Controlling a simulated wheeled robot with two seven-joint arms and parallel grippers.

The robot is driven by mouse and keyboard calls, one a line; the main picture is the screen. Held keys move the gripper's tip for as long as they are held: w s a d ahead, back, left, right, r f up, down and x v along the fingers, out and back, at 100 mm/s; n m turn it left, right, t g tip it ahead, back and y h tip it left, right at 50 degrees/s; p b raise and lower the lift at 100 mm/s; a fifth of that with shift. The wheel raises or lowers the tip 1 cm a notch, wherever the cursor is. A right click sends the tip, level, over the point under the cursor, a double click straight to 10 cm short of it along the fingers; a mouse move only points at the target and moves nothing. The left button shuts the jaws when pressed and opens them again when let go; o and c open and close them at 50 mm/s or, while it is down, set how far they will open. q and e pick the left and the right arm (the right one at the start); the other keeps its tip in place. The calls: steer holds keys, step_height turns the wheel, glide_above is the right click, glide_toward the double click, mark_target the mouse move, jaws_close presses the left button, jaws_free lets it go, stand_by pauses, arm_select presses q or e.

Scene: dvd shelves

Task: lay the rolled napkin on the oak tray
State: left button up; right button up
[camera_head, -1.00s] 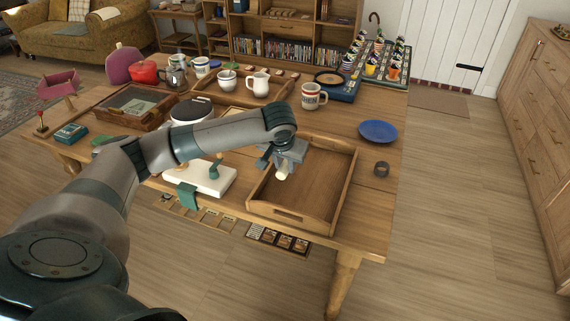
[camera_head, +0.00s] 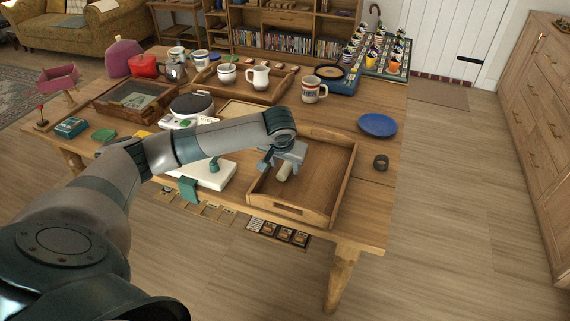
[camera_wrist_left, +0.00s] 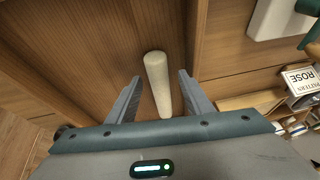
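The oak tray (camera_head: 325,171) lies on the near right part of the table. The rolled napkin (camera_head: 284,172) is a short cream cylinder at the tray's left side, below my left gripper (camera_head: 286,165). In the left wrist view the napkin (camera_wrist_left: 158,82) lies between the two fingers of my left gripper (camera_wrist_left: 161,90), with a gap on each side. The fingers are open and do not touch its sides. It appears to lie on the tray floor (camera_wrist_left: 100,45), inside the side wall; its near end is partly hidden by the gripper. My right gripper is not in view.
A white board with a green handle (camera_head: 208,174) stands just left of the tray. A blue plate (camera_head: 377,125) and a dark ring (camera_head: 381,162) lie to the right. A mug (camera_head: 312,90) stands behind. The tray's middle and right are bare.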

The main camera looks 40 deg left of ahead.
arm_select(q)
steer(key=v, duration=1.7)
steer(key=shift+r, duration=0.15)
steer(key=shift+s, duration=0.15)
stand_by(0.8)
